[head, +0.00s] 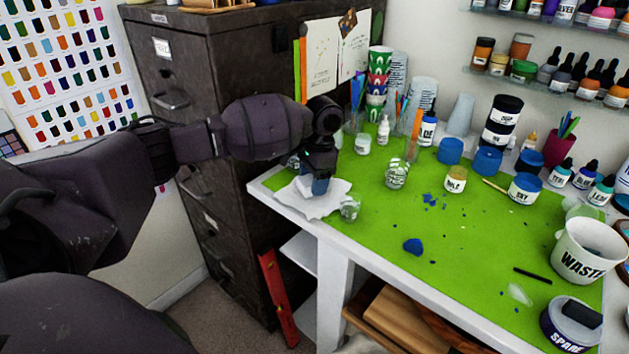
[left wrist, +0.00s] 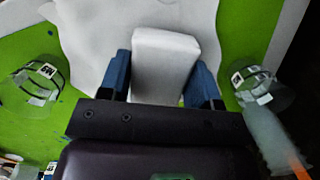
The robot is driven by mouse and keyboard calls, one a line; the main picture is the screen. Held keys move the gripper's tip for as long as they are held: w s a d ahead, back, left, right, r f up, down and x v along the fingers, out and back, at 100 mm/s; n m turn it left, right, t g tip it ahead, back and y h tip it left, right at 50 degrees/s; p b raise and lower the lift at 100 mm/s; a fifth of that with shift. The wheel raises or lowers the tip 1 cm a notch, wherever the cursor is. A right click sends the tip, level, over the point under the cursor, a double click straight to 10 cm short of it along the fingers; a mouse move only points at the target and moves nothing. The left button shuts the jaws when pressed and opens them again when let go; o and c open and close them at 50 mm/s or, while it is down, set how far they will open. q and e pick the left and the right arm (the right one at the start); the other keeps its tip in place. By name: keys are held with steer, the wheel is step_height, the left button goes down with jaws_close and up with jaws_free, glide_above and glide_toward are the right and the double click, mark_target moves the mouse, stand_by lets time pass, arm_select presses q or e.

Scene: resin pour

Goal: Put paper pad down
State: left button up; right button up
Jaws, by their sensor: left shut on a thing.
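My left gripper (head: 318,184) reaches in from the left to the near left corner of the table. In the left wrist view its two blue fingers (left wrist: 163,78) are shut on a white block-shaped pad (left wrist: 165,50), one finger on each side. The paper pad also shows in the head view (head: 303,186), partly hidden by the gripper. It is over a crumpled white sheet (head: 318,209) lying on the green mat. I cannot tell whether the pad touches the sheet. My right gripper is not in view.
Clear cups stand close on both sides of the gripper, one at the right (head: 350,208). The green tabletop (head: 370,232) has open room in the middle, with blue scraps (head: 413,246). A waste tub (head: 585,250) stands at the right. A dark filing cabinet (head: 215,100) stands behind my left arm.

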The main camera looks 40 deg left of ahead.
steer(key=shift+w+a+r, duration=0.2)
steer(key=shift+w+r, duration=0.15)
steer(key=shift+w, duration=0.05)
arm_select(q)
steer(key=o, duration=0.8)
steer(key=shift+f, duration=0.15)
steer(key=r, duration=0.4)
steer(key=w+r+p, duration=0.1)
steer(key=r, duration=0.3)
steer(key=d+r+p, duration=0.1)
steer(key=r, duration=0.3)
steer(key=shift+w+r, duration=0.1)
steer(key=shift+w, duration=0.2)
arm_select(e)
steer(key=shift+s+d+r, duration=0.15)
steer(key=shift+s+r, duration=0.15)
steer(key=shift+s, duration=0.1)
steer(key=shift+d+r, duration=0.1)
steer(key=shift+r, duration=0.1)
